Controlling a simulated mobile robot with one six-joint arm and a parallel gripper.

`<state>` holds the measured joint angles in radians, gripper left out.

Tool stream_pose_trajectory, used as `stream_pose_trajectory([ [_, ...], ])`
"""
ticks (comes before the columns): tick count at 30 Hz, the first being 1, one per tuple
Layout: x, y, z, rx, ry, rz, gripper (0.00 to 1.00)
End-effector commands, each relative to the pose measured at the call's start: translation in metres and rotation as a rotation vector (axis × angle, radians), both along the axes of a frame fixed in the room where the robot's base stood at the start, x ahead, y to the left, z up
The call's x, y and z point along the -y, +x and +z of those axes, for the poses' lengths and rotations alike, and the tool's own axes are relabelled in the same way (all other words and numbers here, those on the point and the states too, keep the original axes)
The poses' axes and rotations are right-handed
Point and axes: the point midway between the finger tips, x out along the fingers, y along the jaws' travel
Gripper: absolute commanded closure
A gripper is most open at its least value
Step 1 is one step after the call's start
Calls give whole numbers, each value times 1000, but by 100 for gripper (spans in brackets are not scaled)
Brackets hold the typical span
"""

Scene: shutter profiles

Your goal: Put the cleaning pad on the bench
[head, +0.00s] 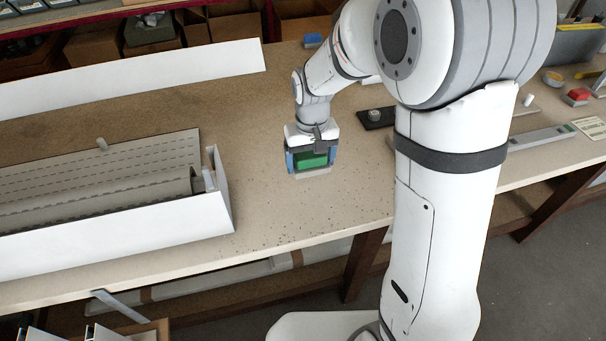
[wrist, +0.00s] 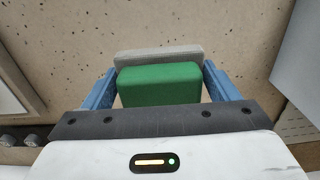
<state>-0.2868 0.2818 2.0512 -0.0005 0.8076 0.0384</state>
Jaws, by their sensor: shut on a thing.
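The cleaning pad has a green body (wrist: 160,84) with a grey face (wrist: 158,54) on its far side. My gripper (head: 312,162) is shut on the pad, with a blue finger on each side of it. In the head view the green pad (head: 311,160) shows between the fingers, with its grey face at the bottom. The pad is over the bare middle of the bench (head: 290,222), close to its top. I cannot tell whether the grey face touches the bench.
A white shutter box (head: 120,238) with grey slats stands to the left, and a long white profile (head: 130,78) lies behind it. A dark plate with a knob (head: 375,116) lies to the right. The bench is clear around the pad towards its front edge.

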Motion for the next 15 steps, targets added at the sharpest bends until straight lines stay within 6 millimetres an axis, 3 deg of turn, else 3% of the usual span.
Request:
stream_pose_trajectory([
  [3,-4,-2,-24,-6,-1,10,42],
  [15,-10,-4,-73,-5,-1,26,42],
])
